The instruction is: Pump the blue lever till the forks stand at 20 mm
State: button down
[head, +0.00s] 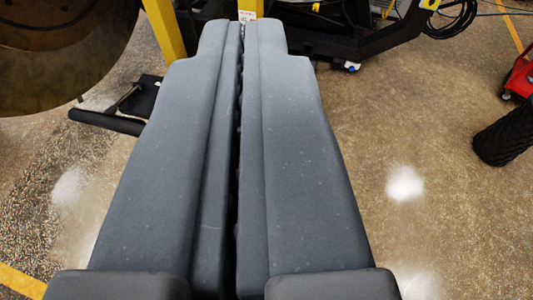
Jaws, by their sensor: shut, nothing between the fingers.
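My gripper (241,30) fills the middle of the head view, its two long grey fingers side by side and pointing away from me. The fingers are shut with only a thin dark gap between them, and nothing is held. I see no blue lever and cannot make out any forks or height reading in this view. The fingers hide much of the floor and whatever lies behind them.
A large round metal part (55,55) fills the upper left. Below it is a black bar (105,122). A yellow post (165,28) and a black frame (350,38) stand at the top. A black tyre (505,135) lies right. Floor (430,200) between is clear.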

jog(key=w+f+m+g+p, duration=0.2)
jog(key=w+f+g+p, duration=0.3)
jog(key=w+f, duration=0.95)
jog(key=w+f+m+g+p, duration=0.2)
jog(key=w+f+g+p, duration=0.2)
jog(key=f, duration=1.9)
jog(key=p, duration=0.3)
jog(key=shift+w+d+f+m, duration=0.2)
jog(key=shift+d+f+m, duration=0.1)
jog(key=shift+d+f, duration=0.1)
